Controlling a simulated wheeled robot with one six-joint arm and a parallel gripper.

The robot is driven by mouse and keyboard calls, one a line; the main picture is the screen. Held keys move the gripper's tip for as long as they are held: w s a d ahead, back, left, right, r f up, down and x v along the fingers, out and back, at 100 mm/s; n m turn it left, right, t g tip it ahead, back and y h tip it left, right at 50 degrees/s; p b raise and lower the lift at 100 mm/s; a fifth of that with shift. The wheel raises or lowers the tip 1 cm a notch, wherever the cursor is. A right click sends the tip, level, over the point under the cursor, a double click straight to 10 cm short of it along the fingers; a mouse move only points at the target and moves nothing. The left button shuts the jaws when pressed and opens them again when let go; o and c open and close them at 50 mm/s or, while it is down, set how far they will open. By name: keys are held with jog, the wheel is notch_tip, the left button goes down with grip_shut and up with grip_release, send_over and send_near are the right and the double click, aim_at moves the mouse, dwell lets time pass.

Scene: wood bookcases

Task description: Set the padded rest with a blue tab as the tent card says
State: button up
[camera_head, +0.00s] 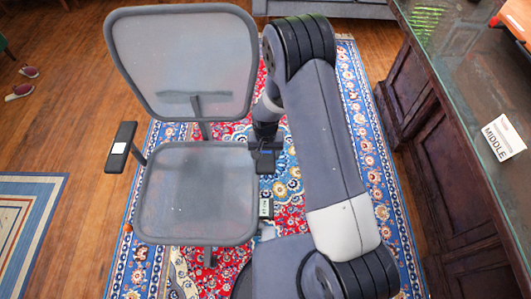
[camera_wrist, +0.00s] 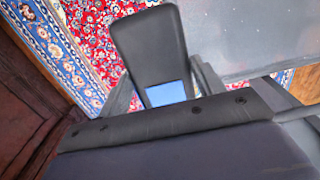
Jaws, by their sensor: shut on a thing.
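The padded rest with the blue tab is a black pad (camera_wrist: 150,45) in the wrist view, with its blue tab (camera_wrist: 165,93) near my wrist. My gripper (camera_wrist: 162,76) is shut on this pad, one finger along each side. In the head view my gripper (camera_head: 265,150) is at the right side of the grey mesh chair (camera_head: 195,195), and my arm hides much of the rest there. The white tent card (camera_head: 503,138) reads "MIDDLE". The chair's other rest (camera_head: 124,135), at its left, is black with a white tab.
The card stands on a glass-topped dark wood desk (camera_head: 465,60) at the right. The chair stands on a red and blue patterned rug (camera_head: 145,265). A small dark piece with a pale label (camera_head: 265,208) shows beside the seat.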

jog(key=shift+r+p, duration=0.5)
jog(key=shift+r, duration=1.1)
jog(key=shift+c, duration=0.5)
jog(key=o, duration=1.4)
jog(key=shift+f, duration=0.1)
notch_tip(320, 180, up, 11)
jog(key=shift+f, duration=0.1)
jog(key=shift+f, duration=0.1)
notch_tip(320, 180, down, 14)
jog(key=shift+r+b, duration=0.15)
jog(key=shift+b, duration=0.35)
jog(key=shift+r, duration=0.15)
